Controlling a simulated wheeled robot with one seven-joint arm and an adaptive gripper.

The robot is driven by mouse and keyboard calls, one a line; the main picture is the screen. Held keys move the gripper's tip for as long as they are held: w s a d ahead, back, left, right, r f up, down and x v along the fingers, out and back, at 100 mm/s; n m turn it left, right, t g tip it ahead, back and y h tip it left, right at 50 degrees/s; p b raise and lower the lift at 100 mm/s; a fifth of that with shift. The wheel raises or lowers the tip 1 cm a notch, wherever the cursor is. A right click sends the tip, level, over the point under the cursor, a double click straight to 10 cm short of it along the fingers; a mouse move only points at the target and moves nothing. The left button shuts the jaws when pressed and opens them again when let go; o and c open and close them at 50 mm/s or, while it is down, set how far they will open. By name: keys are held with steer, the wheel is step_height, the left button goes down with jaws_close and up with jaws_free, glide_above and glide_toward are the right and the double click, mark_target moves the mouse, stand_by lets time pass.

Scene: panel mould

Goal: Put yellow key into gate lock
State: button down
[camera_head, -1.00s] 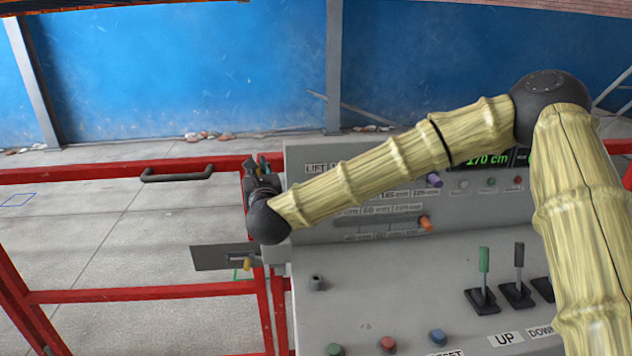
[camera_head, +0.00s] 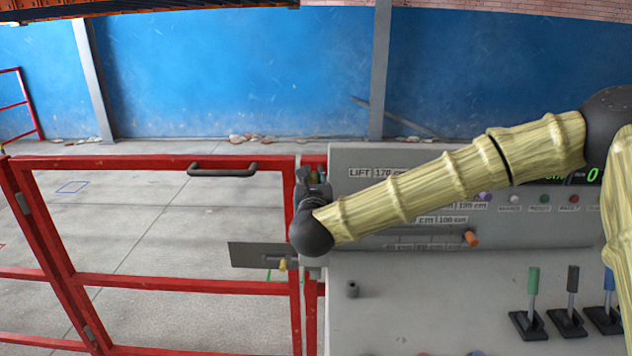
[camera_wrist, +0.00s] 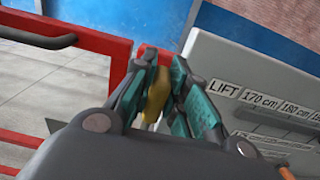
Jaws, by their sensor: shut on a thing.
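My gripper (camera_wrist: 157,88) is shut on a yellow thing that looks like the yellow key (camera_wrist: 157,97), with teal fingers on both sides of it. In the head view my gripper (camera_head: 314,176) is at the right end of the red gate (camera_head: 110,163), by the grey panel's left edge. The key does not show clearly there. A grey plate (camera_head: 252,256) with a small yellow knob (camera_head: 283,265) sits at the gate's right side, below my gripper. I cannot make out the lock opening or whether the key touches it.
The grey control panel (camera_head: 400,290) stands to the right, with green, dark and blue levers and an orange knob (camera_head: 471,238). A dark handle (camera_head: 223,170) is on the gate's top rail. Open concrete floor and a blue wall (camera_head: 240,70) lie behind the gate.

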steer(key=shift+d+f+b, duration=0.1)
steer(key=shift+f+b, duration=2.2)
steer(key=shift+f, duration=0.55)
steer(key=shift+b, duration=1.3)
steer(key=shift+f+b, duration=1.95)
steer(key=shift+f, duration=0.1)
steer(key=c, duration=1.3)
jaws_free()
steer(key=shift+c, duration=0.2)
steer(key=shift+s, duration=0.1)
steer(key=s, duration=1.1)
steer(key=shift+s, duration=0.4)
